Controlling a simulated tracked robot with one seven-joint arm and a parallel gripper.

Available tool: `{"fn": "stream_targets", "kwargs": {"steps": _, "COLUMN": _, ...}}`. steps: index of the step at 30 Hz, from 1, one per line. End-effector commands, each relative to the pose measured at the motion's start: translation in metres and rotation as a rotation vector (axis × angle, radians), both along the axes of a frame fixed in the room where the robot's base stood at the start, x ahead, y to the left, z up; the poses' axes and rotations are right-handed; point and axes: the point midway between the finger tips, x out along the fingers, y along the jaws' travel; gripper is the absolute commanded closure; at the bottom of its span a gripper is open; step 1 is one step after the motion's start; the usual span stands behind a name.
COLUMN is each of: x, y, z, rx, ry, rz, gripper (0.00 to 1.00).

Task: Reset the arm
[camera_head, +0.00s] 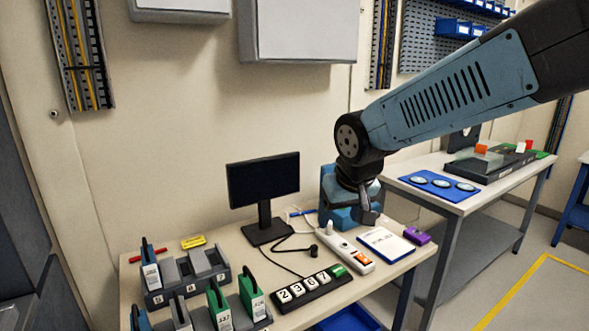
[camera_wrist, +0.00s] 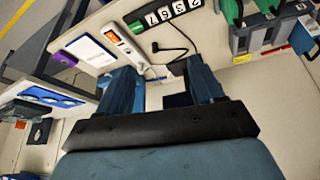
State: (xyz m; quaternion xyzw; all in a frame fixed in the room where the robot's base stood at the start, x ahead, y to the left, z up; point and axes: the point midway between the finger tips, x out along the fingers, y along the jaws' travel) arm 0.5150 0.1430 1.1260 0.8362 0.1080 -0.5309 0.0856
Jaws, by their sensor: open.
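My arm (camera_head: 450,100) reaches in from the upper right in the head view and bends down at a dark round joint. My gripper (camera_head: 345,205) hangs above the back of the workbench (camera_head: 390,285), right of the monitor (camera_head: 263,185). The wrist view shows my gripper (camera_wrist: 162,85) with its two blue fingers wide apart and nothing held between them. The wrist view is turned roughly upside down. In the head view the arm's end partly hides the gripper and the bench behind it.
A power strip (camera_head: 346,250), a notebook (camera_head: 386,244), a purple object (camera_head: 417,236) and a number block (camera_head: 312,288) lie near my gripper. Racks with green and blue holders (camera_head: 250,297) stand at left. A second table (camera_head: 470,205) holds a blue mat (camera_head: 438,186).

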Motion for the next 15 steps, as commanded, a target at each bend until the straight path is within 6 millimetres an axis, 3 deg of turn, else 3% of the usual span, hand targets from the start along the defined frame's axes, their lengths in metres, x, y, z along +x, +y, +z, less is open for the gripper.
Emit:
{"fn": "stream_targets", "kwargs": {"steps": 1, "x": -0.007, "y": -0.019, "z": 0.009, "rx": 0.005, "ry": -0.011, "rz": -0.032, "gripper": 0.33}}
{"fn": "stream_targets", "kwargs": {"steps": 6, "x": -0.037, "y": -0.068, "z": 0.028, "rx": 0.012, "ry": -0.023, "rz": -0.115, "gripper": 0.33}}
{"fn": "stream_targets", "kwargs": {"steps": 15, "x": -0.098, "y": -0.128, "z": 0.046, "rx": 0.029, "ry": -0.045, "rz": -0.236, "gripper": 0.33}}
